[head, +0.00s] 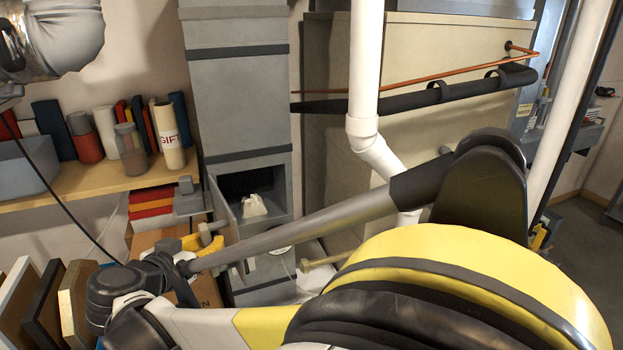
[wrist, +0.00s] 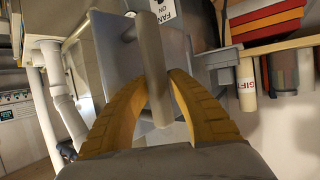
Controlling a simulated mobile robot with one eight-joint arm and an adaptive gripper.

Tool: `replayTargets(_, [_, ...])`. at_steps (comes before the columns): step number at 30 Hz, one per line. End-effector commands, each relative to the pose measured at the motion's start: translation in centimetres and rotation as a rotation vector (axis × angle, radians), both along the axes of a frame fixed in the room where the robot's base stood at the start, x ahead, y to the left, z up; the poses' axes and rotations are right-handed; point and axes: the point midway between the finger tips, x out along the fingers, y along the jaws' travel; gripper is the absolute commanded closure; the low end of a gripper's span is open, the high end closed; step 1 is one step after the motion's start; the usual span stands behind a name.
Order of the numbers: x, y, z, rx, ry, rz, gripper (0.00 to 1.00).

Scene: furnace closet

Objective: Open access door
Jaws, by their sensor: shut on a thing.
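The access door (head: 222,207) is a grey panel on the grey metal duct cabinet (head: 240,110). It stands swung out to the left of a dark opening (head: 235,185). A small whitish object (head: 254,206) sits in this opening. My gripper (head: 197,242) is at the door's outer side, partly hidden by my arm. In the wrist view, the yellow fingers of my gripper (wrist: 157,82) are closed around the door's grey bar handle (wrist: 152,55). The door's grey face (wrist: 115,65) lies behind the handle.
A wooden shelf (head: 90,182) with books and jars stands at left. Red and orange books (head: 150,204) lie below it, close to my gripper. A white pipe (head: 365,70) runs down right of the cabinet. Framed boards (head: 72,300) lean at lower left.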

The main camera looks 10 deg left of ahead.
Motion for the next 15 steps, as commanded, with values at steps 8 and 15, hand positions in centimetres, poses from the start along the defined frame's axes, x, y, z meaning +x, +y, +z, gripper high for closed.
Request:
replayTargets(8, [-1.0, 1.6, -0.4, -0.001, 0.012, -0.097, 1.00])
replayTargets(15, [-1.1, 1.9, -0.4, 0.000, 0.012, -0.122, 1.00])
